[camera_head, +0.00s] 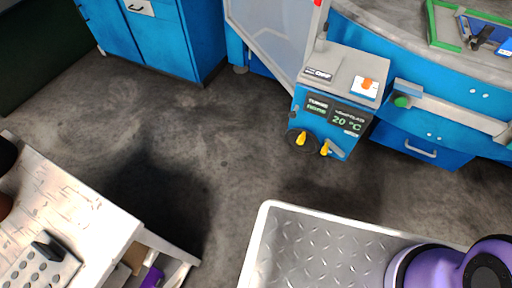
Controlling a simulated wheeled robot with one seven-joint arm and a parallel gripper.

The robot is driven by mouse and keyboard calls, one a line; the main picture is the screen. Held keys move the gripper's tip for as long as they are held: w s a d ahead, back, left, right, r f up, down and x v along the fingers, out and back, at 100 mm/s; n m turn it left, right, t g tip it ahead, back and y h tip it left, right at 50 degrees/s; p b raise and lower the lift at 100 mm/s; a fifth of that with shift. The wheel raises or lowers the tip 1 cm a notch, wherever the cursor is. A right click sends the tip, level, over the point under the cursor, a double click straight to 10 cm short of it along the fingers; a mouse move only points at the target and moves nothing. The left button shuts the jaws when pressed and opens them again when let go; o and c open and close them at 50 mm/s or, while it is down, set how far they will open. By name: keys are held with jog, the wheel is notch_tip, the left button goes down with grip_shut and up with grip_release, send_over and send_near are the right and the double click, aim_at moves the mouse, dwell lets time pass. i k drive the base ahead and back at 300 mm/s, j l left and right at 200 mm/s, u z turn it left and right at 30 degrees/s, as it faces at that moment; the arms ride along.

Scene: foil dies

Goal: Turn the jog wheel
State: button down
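A blue control box (327,116) stands beyond me, with a dark display on its front. The display reads "TURNS" and "home" on the left and 20 °C on the right. Below it on the left is a round dark wheel with a yellow handle (301,138), which looks like the jog wheel. A smaller yellow lever (326,148) is just to its right. Nothing touches the wheel or lever. Purple links of my arm show at the bottom right. My gripper is not in view.
An orange button (367,84) is on the box's top and a green button (402,101) is to the right. A blue bench (421,147) runs right. A white table (75,215) with an open drawer (160,264) is at lower left. Grey floor (215,150) between is clear.

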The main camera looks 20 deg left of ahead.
aim_at(302, 141)
jog(key=u, duration=0.6)
jog(key=i+j+z, duration=0.4)
jog(key=i, duration=0.15)
jog(key=z, duration=1.15)
